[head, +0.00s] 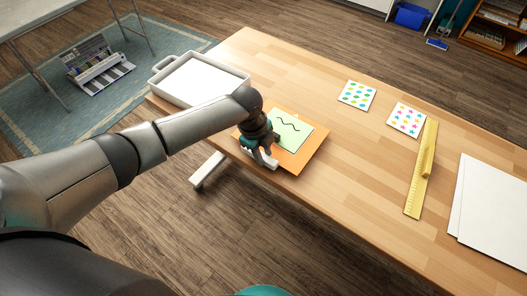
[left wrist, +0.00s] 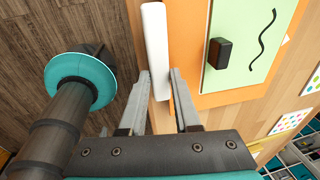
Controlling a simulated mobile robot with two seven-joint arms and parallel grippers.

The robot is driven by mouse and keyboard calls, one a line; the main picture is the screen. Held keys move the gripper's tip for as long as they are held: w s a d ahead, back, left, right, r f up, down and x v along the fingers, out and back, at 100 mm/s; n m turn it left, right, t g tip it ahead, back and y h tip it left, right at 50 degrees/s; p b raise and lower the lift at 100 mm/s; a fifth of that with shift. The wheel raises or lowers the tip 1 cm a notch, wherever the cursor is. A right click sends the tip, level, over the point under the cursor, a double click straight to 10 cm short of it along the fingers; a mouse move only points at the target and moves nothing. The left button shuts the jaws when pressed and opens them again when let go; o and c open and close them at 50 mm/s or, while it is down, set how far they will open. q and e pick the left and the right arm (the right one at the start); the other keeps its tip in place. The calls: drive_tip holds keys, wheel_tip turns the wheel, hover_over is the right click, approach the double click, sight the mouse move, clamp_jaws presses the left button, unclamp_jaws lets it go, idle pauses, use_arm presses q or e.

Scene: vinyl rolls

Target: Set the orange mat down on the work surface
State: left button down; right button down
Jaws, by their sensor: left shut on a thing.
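The orange mat (head: 313,157) is at the table's near edge in the head view, with a light green sheet (head: 284,134) bearing a black wavy line on top. My left gripper (head: 264,155) is at the mat's near left side. In the left wrist view, its fingers (left wrist: 160,100) are shut on a white bar (left wrist: 155,45) along the edge of the mat (left wrist: 215,99). A small black block (left wrist: 219,53) sits on the green sheet. Whether the mat touches the table is hard to tell. My right gripper is out of view.
A white tray (head: 240,74) stands at the table's left end, behind my left arm. Two dotted cards (head: 357,95), a yellow ruler (head: 414,190) with a grip and white sheets (head: 497,210) lie to the right. Bare wood (head: 350,150) lies between mat and ruler.

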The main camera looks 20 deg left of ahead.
use_arm(q)
drive_tip(key=shift+f, duration=0.35)
idle(0.3)
drive_tip(key=shift+f+b, duration=0.45)
drive_tip(key=shift+b, duration=0.05)
drive_tip(key=shift+f, duration=0.15)
idle(0.4)
unclamp_jaws()
idle(0.6)
idle(0.3)
